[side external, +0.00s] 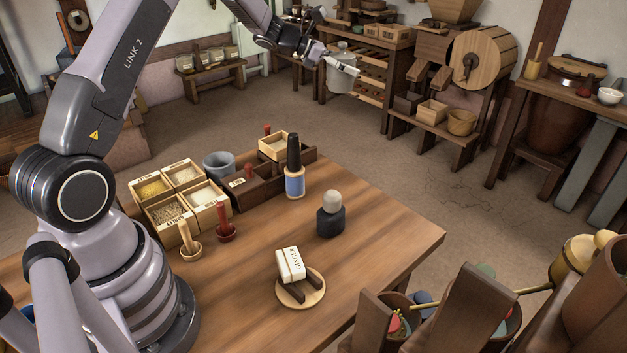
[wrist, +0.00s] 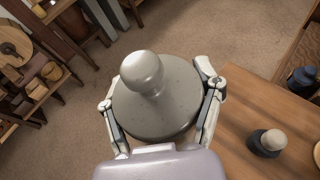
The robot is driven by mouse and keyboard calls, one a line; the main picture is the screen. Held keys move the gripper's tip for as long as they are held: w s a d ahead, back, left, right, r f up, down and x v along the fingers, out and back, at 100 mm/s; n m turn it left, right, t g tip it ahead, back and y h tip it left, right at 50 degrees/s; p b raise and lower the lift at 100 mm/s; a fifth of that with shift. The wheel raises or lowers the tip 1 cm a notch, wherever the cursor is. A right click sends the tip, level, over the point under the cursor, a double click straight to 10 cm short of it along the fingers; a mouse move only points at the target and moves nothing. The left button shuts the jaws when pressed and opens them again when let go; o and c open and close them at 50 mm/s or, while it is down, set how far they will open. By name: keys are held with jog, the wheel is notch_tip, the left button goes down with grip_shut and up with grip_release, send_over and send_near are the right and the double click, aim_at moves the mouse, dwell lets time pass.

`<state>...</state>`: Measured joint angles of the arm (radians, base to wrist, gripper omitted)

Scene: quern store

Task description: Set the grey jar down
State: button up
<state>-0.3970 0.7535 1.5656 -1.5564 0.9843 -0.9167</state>
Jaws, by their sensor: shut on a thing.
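The grey jar (side external: 341,82) is held in the air in my gripper (side external: 343,66), at the upper middle of the side view. In the wrist view the grey jar (wrist: 178,118) is seen from above, with its round lid and rounded knob. The fingers of my gripper (wrist: 160,96) close on it from both sides. The jar appears beyond the edge of the wooden table (side external: 390,235), with floor behind it in both views. Its underside is hidden in the wrist view.
On the table stand a dark pot with a grey ball top (side external: 330,223), a blue-banded bottle (side external: 294,186), a label block on a round board (side external: 313,277), and several grain boxes (side external: 152,188). The table's right front part is clear. A mill (side external: 484,58) stands behind.

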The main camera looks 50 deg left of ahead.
jog(key=s+d, duration=0.2)
jog(key=s, duration=2.2)
jog(key=shift+m+h, duration=0.3)
jog(key=f, duration=2.7)
jog(key=shift+w+d+f, duration=0.1)
jog(key=shift+w+f, duration=0.15)
jog(key=shift+f, duration=0.1)
jog(key=shift+f, duration=0.15)
jog(key=o, duration=1.2)
jog(key=shift+o, duration=0.2)
